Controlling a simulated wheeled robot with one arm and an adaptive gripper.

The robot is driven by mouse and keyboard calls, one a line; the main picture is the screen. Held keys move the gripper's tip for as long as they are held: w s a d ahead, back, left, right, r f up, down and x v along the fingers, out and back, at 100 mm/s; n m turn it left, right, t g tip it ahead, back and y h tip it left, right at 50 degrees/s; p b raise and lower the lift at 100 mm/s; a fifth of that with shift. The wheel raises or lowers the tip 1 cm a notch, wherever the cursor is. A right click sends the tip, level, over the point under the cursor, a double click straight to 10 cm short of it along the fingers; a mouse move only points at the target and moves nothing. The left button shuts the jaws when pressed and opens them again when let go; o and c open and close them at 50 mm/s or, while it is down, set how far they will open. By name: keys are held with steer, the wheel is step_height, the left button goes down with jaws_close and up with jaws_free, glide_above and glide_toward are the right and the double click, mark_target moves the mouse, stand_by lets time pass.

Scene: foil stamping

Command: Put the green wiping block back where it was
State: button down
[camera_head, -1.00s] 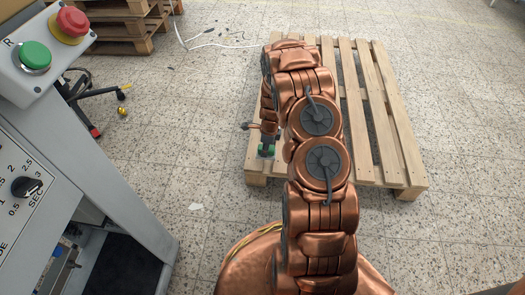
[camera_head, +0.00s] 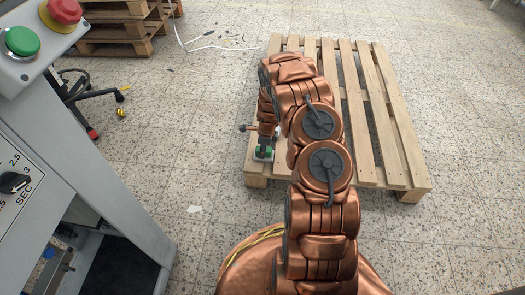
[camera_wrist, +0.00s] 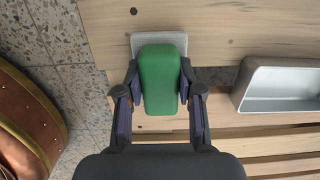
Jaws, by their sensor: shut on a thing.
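The green wiping block (camera_wrist: 159,75) is between the two fingers of my gripper (camera_wrist: 160,84) in the wrist view, and the fingers are shut on its sides. A light grey pad (camera_wrist: 139,39) shows past the block's far end and lies on the pallet boards. Whether the block touches the pad cannot be told. In the head view the green block (camera_head: 263,150) is a small patch under my gripper (camera_head: 265,144), at the left edge of the wooden pallet (camera_head: 391,130); my arm hides part of it.
A grey metal tray (camera_wrist: 280,88) lies on the pallet right of the block in the wrist view. A grey machine (camera_head: 60,140) with a green button (camera_head: 22,41) and a red button (camera_head: 63,11) stands at the left. Stacked pallets (camera_head: 122,30) are at the back left.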

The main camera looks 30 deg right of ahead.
steer(key=shift+f, duration=0.1)
steer(key=c, duration=0.7)
jaws_free()
step_height(320, 180, up, 12)
steer(key=d+p, duration=0.1)
steer(key=p, duration=0.3)
steer(key=s+a+r+n+g, duration=0.1)
steer(key=s+a+r+n, duration=0.35)
steer(key=r, duration=0.25)
steer(key=s+a+r+n, duration=0.3)
steer(key=a+r, duration=0.3)
steer(key=r, duration=0.2)
steer(key=s+a+r+n+g, duration=0.1)
steer(key=s+a+r+n, duration=0.55)
steer(key=s, duration=0.35)
steer(key=s+a+r+n+g, duration=0.1)
steer(key=s+a+r+n, duration=0.55)
steer(key=s, duration=0.35)
steer(key=s+r+n, duration=0.1)
steer(key=s+n, duration=0.1)
steer(key=s, duration=0.2)
steer(key=s+a+r+n+g, duration=0.1)
steer(key=s+n, duration=0.1)
steer(key=s, duration=0.2)
steer(key=s+r+n, duration=0.1)
steer(key=s+n, duration=0.1)
steer(key=s, duration=0.2)
steer(key=shift+s+a+g+h, duration=0.15)
steer(key=shift+a+g+h, duration=0.15)
steer(key=shift+h, duration=0.1)
